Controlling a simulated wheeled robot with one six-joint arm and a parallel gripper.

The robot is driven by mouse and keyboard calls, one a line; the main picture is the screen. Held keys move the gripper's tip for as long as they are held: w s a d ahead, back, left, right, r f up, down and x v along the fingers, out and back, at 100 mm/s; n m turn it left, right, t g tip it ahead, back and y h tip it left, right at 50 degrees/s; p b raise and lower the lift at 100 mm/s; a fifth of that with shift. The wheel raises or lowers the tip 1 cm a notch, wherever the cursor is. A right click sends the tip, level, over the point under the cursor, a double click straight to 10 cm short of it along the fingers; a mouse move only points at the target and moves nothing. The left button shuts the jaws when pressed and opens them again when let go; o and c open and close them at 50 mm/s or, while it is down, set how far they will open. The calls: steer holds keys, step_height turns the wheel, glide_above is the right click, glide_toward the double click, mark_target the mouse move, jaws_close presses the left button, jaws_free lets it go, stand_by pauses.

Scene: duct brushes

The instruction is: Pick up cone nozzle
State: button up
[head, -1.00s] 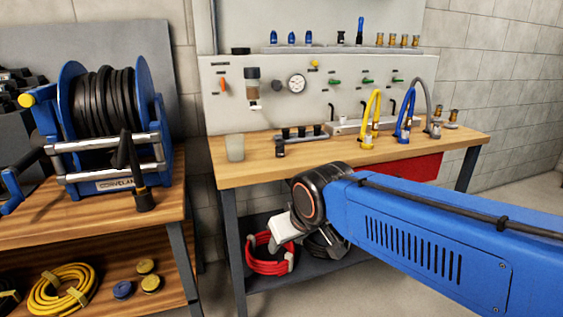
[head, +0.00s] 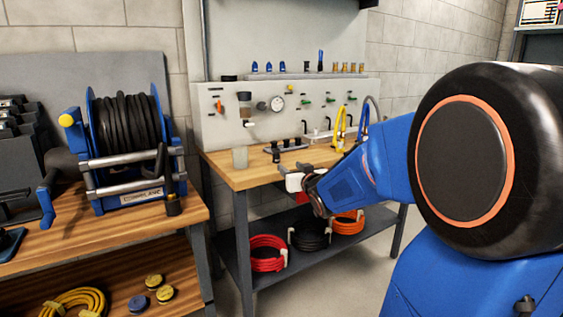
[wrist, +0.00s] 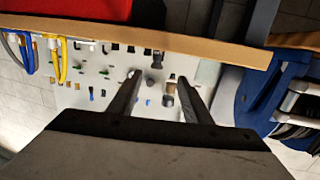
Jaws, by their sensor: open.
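I cannot tell for sure which piece is the cone nozzle. Candidates are a small black piece (head: 276,153) standing on the bench in front of a rack of black pieces (head: 290,144), and several small blue pieces (head: 269,67) on the panel's ledge. In the wrist view, dark pieces (wrist: 157,59) show beyond the bench edge. My gripper (head: 281,169) is by the bench's front edge, near the small black piece. Its two dark fingers (wrist: 160,88) are apart with nothing between them. My arm hides part of the bench's right side.
The wooden bench (head: 232,177) carries a frosted cup (head: 240,157) at its left. Yellow (head: 340,128) and blue hoses stand further right. A blue hose reel (head: 125,140) sits on the left bench. Coiled hoses (head: 267,253) lie on the lower shelf.

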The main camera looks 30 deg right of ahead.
glide_toward(277, 155)
steer(key=w, duration=0.5)
steer(key=shift+w+d+f, duration=0.15)
steer(key=shift+w+d, duration=0.2)
steer(key=shift+d, duration=0.05)
steer(key=shift+w+d+f, duration=0.1)
steer(key=shift+w+d, duration=0.1)
steer(key=shift+w, duration=0.7)
steer(key=shift+w+d+f, duration=0.1)
steer(key=shift+w+d, duration=0.1)
steer(key=shift+w, duration=0.7)
steer(key=shift+w+d+f, duration=0.1)
steer(key=shift+w+d, duration=0.1)
steer(key=shift+w, duration=0.7)
steer(key=shift+c, duration=0.7)
jaws_close()
